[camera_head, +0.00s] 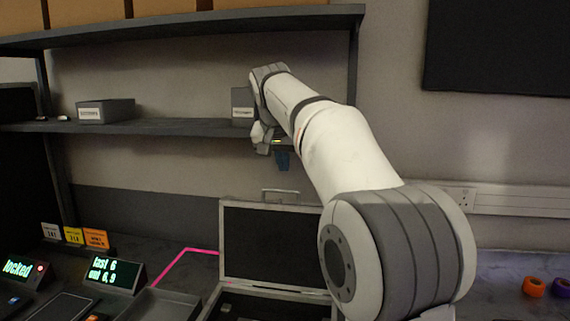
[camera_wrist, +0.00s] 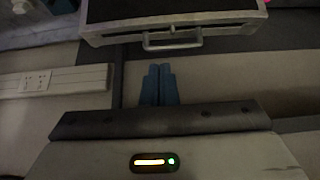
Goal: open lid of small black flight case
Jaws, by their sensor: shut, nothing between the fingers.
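The small black flight case (camera_head: 228,243) stands on the bench at the lower middle of the head view. It has a silver-grey rim and a dark inner panel. Its lid (camera_head: 275,242) stands raised and upright, with a metal handle (camera_head: 280,195) on its top edge. My arm hides the case's right side. In the wrist view the lid's edge (camera_wrist: 185,28) and its handle (camera_wrist: 172,40) show at the top. My gripper (camera_head: 283,160) is above the lid and apart from it. Its blue fingers (camera_wrist: 160,84) are together and empty, pointing toward the handle in the wrist view.
A shelf (camera_head: 185,127) behind my gripper holds grey labelled boxes (camera_head: 105,111). Two lit displays (camera_head: 112,273) and small coloured cards (camera_head: 74,236) stand at the left. Orange and purple rolls (camera_head: 533,287) lie at the right. A wall socket (camera_head: 463,197) is behind.

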